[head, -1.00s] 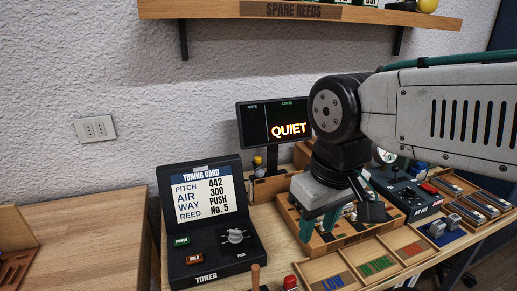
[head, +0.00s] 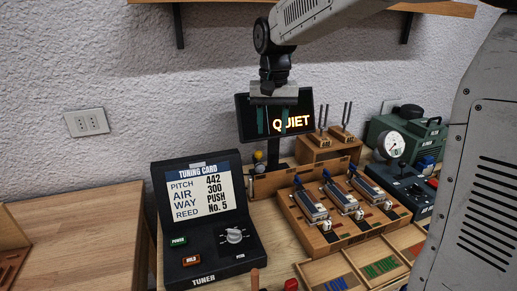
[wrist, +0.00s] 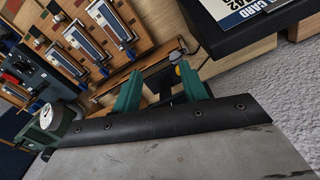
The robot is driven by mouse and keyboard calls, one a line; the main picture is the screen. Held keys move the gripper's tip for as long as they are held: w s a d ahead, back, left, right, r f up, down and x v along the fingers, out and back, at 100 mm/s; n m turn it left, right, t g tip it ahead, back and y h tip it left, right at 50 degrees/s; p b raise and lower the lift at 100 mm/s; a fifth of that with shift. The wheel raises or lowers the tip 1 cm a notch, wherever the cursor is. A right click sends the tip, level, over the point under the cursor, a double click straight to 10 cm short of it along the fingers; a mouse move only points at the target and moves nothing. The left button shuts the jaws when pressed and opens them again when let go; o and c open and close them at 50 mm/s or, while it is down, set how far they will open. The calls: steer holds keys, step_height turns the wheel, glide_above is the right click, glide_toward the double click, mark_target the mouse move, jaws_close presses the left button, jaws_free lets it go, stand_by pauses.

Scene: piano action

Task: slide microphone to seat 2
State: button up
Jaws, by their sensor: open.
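What looks like the microphone, a small post with a rounded grey and yellow head (head: 258,157), stands at the left end of a long wooden rail (head: 300,178) behind the reed blocks. It also shows in the wrist view (wrist: 176,57), just beyond the right fingertip. My gripper (head: 273,122) is open and empty, pointing down in front of the QUIET display, above and slightly right of the post. Its teal fingers also show in the wrist view (wrist: 160,84), apart from the post. I cannot make out any seat number on the rail.
The display (head: 247,120) stands close behind the rail. The tuner (head: 205,225) is at the front left. A wooden reed tray (head: 335,235) lies in front of the rail. A box with tuning forks (head: 327,150) stands behind it. A pressure gauge (head: 390,145) is at the right.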

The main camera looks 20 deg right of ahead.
glide_above(258, 152)
step_height(258, 152, down, 4)
steer(key=shift+d+r+m, duration=0.1)
steer(key=shift+r+m, duration=0.1)
steer(key=shift+m, duration=0.2)
step_height(258, 152, down, 8)
steer(key=shift+r, duration=0.15)
jaws_close()
